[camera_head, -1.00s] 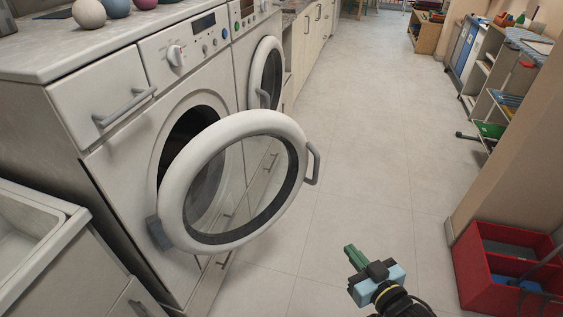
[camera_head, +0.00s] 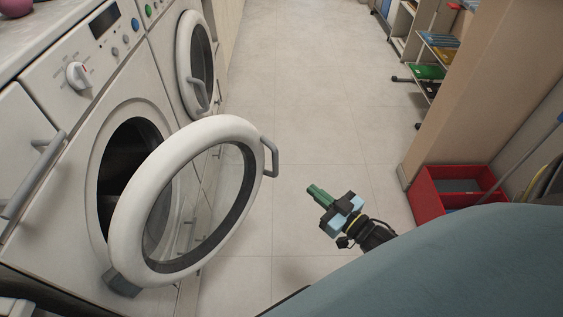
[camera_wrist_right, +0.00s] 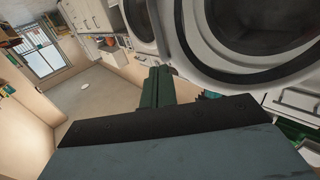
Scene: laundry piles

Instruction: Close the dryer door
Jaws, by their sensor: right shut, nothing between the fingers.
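The dryer door (camera_head: 128,232) is a round white ring with a glass centre, swung wide open on its hinge at the lower left. Its grey handle (camera_head: 270,157) is on the right side of the rim. The dryer (camera_head: 84,150) is white, and its dark drum opening (camera_head: 118,165) shows behind the door. My right gripper (camera_head: 315,191) has green fingers, is shut and empty, and is to the right of the door, apart from it in the head view. In the right wrist view the green fingers (camera_wrist_right: 157,86) are together, with the round door rim (camera_wrist_right: 190,45) close by at the upper right. My left gripper is not in view.
A second machine with a round door (camera_head: 185,62) stands beyond the dryer. A red bin (camera_head: 428,199) sits on the floor at the right by a beige wall (camera_head: 470,95). Shelves (camera_head: 408,35) line the far right. The tiled floor (camera_head: 305,100) between is clear.

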